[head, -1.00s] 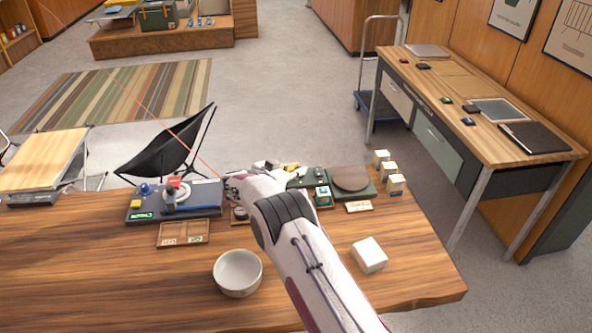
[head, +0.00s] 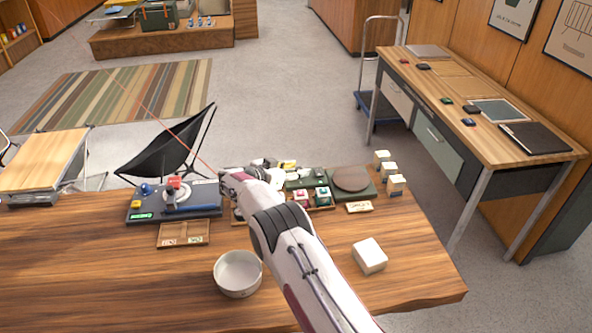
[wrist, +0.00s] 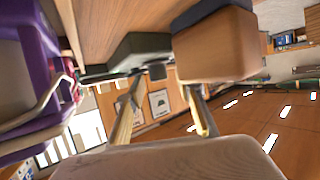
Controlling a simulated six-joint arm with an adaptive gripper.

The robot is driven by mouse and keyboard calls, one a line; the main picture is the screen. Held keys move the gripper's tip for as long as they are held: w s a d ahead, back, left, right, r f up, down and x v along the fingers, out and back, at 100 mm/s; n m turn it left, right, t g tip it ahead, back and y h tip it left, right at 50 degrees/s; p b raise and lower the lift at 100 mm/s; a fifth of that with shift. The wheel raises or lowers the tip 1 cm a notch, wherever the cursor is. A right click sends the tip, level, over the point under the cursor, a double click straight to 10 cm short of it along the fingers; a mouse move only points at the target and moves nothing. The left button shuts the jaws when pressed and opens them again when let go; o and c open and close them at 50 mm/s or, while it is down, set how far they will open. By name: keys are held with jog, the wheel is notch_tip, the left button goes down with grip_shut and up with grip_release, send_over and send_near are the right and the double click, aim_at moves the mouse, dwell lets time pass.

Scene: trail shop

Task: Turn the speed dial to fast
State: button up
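The speed dial seems to be on a dark control box (head: 207,190) at the left of the wooden table in the head view. A round pale dial (head: 176,191) sits on its top, with a small red part above it and a blue bar (head: 192,209) in front. A green-lit display (head: 142,216), a yellow button and a blue knob are on its left side. I cannot read a speed setting. My gripper (head: 230,181) is just right of the box.
A shallow wooden tray (head: 183,245), a white bowl (head: 238,290) and a white block (head: 369,255) stand nearer the front. Small boxes and a green tray with a brown disc (head: 351,179) crowd the right of my gripper. The table's front left is clear.

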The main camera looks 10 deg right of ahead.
aim_at(300, 168)
jog(key=shift+s+a, duration=0.1)
dwell(0.3)
jog(key=shift+s+a+r, duration=0.25)
jog(key=shift+s+a, duration=0.1)
jog(key=shift+a, duration=0.1)
jog(key=shift+v, duration=0.9)
notch_tip(300, 168, up, 7)
jog(key=shift+w+d, duration=0.1)
